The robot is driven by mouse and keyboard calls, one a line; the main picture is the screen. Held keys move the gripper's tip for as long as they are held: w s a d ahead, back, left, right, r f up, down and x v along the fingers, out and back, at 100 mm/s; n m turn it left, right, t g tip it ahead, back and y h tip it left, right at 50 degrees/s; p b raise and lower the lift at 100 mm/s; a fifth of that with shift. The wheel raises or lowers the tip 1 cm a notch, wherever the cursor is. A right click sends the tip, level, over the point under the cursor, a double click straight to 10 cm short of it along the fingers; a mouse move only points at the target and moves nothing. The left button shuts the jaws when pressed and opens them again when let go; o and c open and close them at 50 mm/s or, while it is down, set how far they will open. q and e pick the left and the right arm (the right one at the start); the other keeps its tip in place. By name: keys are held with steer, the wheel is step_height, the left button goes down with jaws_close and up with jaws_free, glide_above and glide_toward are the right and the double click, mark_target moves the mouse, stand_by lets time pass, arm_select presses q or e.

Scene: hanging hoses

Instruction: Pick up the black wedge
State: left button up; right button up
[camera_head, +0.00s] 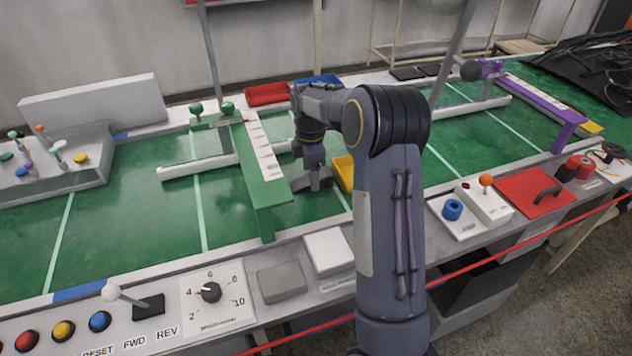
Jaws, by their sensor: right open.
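My right arm stands in the middle of the view and reaches over the green table (230,216). My right gripper (313,185) points down, low over the green surface, between the green bracket and a yellow bin (343,172). Its jaws are open, and I see nothing held in them. I cannot pick out a black wedge for certain; it may be hidden behind my arm or gripper. Two flat black pieces (407,73) lie at the table's far edge, too small to tell their shape. My left gripper is not in view.
A green bracket (262,190) stands just left of my gripper. Red (268,94) and blue bins are behind it. A purple bracket (545,112) stands at right. A control panel with a dial (211,292) and buttons lines the front edge.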

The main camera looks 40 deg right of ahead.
steer(key=shift+f, duration=0.9)
steer(key=shift+c, duration=0.3)
steer(key=c, duration=1)
steer(key=shift+c, duration=0.4)
steer(key=shift+r, duration=0.2)
